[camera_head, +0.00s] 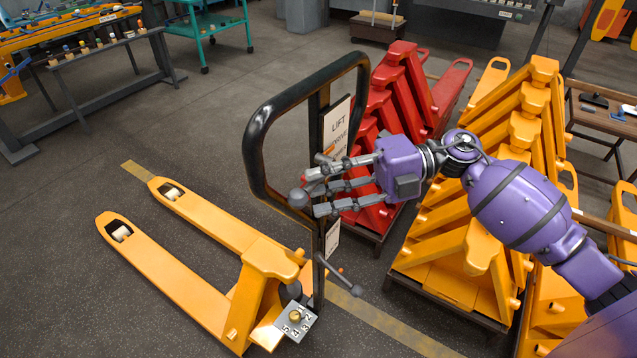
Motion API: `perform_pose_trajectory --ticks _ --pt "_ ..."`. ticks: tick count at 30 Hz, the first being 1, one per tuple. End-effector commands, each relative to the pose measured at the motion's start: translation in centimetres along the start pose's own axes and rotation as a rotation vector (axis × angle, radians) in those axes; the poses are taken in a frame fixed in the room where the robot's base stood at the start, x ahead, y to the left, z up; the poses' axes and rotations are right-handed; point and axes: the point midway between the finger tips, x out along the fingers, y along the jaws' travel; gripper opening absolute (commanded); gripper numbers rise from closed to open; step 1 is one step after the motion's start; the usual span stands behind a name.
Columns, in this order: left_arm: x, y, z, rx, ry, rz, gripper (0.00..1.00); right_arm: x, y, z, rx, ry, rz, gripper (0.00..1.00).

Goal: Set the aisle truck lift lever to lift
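The yellow aisle truck (205,220) stands at the middle left with its two forks pointing to the upper left. Its black loop handle (262,125) rises at the center. A white sign (337,122) behind the handle reads LIFT at the top and what looks like DRIVE below. The lift lever's dark ball knob (298,198) shows at the fingertips of my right gripper (314,190). The purple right gripper reaches in from the right with its grey fingers across the handle post, around or beside the knob. Whether the fingers press on it is unclear. My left gripper is out of view.
A numbered plate (296,322) and a rod with a ball end (356,291) sit low on the truck. Red trucks (400,95) and yellow trucks (485,220) stand upright to the right. A workbench (95,50) is at the upper left. The floor at the left is clear.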

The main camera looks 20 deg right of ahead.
Motion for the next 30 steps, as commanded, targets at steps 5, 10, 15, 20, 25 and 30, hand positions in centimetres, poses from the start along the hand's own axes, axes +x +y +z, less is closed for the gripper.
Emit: perform_pose_trajectory --ticks 5,10,15,20,25,30 --pt "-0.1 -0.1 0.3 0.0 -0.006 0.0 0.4 1.3 0.1 0.0 -0.001 0.0 0.002 0.33" --pt "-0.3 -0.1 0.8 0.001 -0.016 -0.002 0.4 1.4 0.0 0.0 0.001 -0.001 0.001 0.33" --pt "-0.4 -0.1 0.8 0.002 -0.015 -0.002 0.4 1.4 0.0 0.0 0.001 -0.001 0.002 0.22" --pt "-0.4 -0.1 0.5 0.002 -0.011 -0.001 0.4 1.4 0.0 0.0 0.001 -0.001 0.002 0.01" --pt "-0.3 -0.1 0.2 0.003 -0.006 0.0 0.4 1.4 0.0 0.0 0.001 0.0 0.002 0.0" --pt "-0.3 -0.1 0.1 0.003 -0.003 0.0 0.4 1.4 0.0 -0.1 0.0 0.001 0.002 0.0"
